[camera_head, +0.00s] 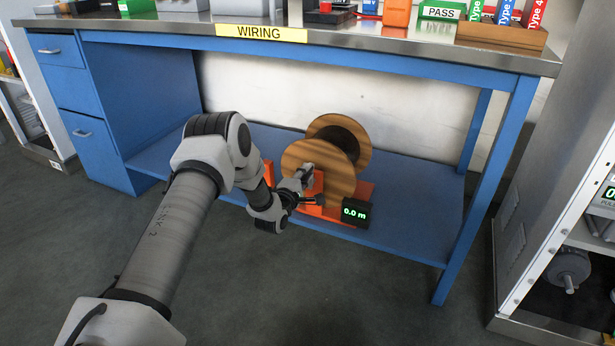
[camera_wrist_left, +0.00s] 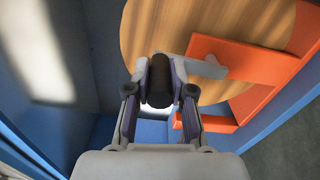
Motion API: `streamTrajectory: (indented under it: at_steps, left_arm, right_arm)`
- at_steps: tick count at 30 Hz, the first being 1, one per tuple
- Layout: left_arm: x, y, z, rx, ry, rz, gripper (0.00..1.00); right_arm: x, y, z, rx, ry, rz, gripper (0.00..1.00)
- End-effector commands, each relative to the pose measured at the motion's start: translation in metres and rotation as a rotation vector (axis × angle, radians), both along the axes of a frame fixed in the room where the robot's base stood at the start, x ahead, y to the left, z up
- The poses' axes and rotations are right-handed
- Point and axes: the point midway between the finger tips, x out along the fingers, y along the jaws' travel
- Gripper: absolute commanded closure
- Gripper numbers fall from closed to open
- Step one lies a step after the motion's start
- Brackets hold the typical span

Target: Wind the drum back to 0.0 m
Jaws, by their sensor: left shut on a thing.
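The wooden drum (camera_head: 341,139) sits in an orange stand (camera_head: 364,192) on the blue lower shelf of the wiring bench. A small black display (camera_head: 355,213) at the front of the stand reads 0.0 m in green. My left gripper (camera_head: 304,180) is at the drum's front face. In the left wrist view my left gripper (camera_wrist_left: 160,95) is shut on the dark crank handle (camera_wrist_left: 159,80), which joins a grey crank arm (camera_wrist_left: 205,69) in front of the wooden drum face (camera_wrist_left: 225,30). My right gripper is not in view.
A blue drawer unit (camera_head: 90,110) stands at the left and a bench leg (camera_head: 487,190) at the right. A grey cabinet (camera_head: 560,200) is further right. The floor in front is clear.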

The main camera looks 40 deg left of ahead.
Motion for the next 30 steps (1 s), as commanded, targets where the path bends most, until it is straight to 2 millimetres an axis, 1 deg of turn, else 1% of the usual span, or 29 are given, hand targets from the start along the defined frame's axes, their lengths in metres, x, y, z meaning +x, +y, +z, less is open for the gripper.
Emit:
streamTrajectory:
  at_steps: [12,13,14,15,22,25,28,30]
  left_arm:
    - [0.000,0.001,0.001,-0.007,-0.003,0.000,1.00]
    - [0.000,0.001,0.001,-0.006,-0.002,0.000,0.67]
    - [0.000,0.001,0.001,-0.006,-0.002,0.000,0.56]
    - [0.000,0.001,0.001,-0.006,-0.002,0.000,0.53]
    - [0.000,0.000,0.000,-0.006,-0.001,0.000,0.53]
    - [-0.004,0.000,0.000,-0.006,-0.001,0.000,0.53]
    - [-0.017,-0.003,-0.001,-0.010,0.001,0.002,0.53]
    - [-0.031,-0.006,0.000,-0.010,0.000,0.002,0.53]
  right_arm:
    - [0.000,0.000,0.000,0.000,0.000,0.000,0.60]
    - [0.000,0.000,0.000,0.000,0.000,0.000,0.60]
    - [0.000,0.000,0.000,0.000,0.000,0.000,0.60]
    - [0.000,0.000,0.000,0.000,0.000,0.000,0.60]
    - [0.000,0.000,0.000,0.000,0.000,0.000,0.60]
    - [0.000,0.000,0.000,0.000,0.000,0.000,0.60]
    - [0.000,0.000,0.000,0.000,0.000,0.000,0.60]
    - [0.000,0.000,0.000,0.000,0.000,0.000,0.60]
